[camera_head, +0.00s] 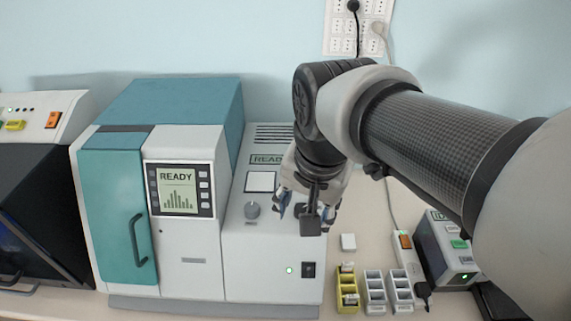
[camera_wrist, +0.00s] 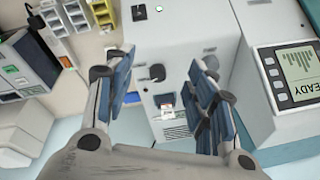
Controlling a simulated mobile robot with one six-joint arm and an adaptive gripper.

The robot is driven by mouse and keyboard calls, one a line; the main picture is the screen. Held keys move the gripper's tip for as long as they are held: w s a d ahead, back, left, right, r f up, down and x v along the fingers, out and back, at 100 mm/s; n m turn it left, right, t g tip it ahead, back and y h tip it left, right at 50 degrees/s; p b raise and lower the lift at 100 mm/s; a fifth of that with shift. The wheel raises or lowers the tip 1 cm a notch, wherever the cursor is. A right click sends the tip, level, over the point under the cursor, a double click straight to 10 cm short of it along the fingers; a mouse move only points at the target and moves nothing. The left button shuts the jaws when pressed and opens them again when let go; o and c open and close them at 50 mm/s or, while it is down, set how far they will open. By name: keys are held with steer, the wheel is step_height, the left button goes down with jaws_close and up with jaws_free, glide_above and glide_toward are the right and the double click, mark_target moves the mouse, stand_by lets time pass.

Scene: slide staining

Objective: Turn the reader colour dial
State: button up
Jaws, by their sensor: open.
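A small black round knob (camera_wrist: 157,72) with a light mark beside it stands on the white instrument's top panel in the wrist view; it looks like the reader colour dial. In the head view my gripper and wrist hide that spot. A grey knob (camera_head: 252,209) stands further left on the same panel; I cannot tell for certain which knob is the colour dial. My gripper (camera_head: 307,208) points down over the right part of the panel. In the wrist view its blue-padded fingers (camera_wrist: 165,62) are spread, with the black knob between them, apart from both pads. The gripper is empty.
The READY screen (camera_head: 178,190) and a teal door (camera_head: 118,210) are left of the panel. A power switch (camera_head: 308,270) is on its front. Yellow (camera_head: 347,290) and grey racks (camera_head: 375,292) and a small box (camera_head: 446,250) stand to the right. A white square (camera_head: 261,182) lies behind the grey knob.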

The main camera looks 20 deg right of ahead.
mark_target(302, 208)
steer(key=w+d+r+m+g+p, duration=0.1)
steer(key=w+d+r+m+p, duration=0.15)
steer(key=w+m, duration=0.2)
steer(key=w+d+r+m+g+p, duration=0.1)
steer(key=w+d+r+m+p, duration=0.1)
steer(key=w+m+p, duration=0.3)
steer(key=shift+m, duration=0.25)
step_height(302, 208, down, 17)
steer(key=b, duration=0.4)
steer(key=shift+w+r+b, duration=0.1)
steer(key=shift+r+b, duration=0.05)
steer(key=shift+b, duration=0.25)
steer(key=shift+c, duration=0.2)
steer(key=c, duration=1)
steer(key=shift+c, duration=0.2)
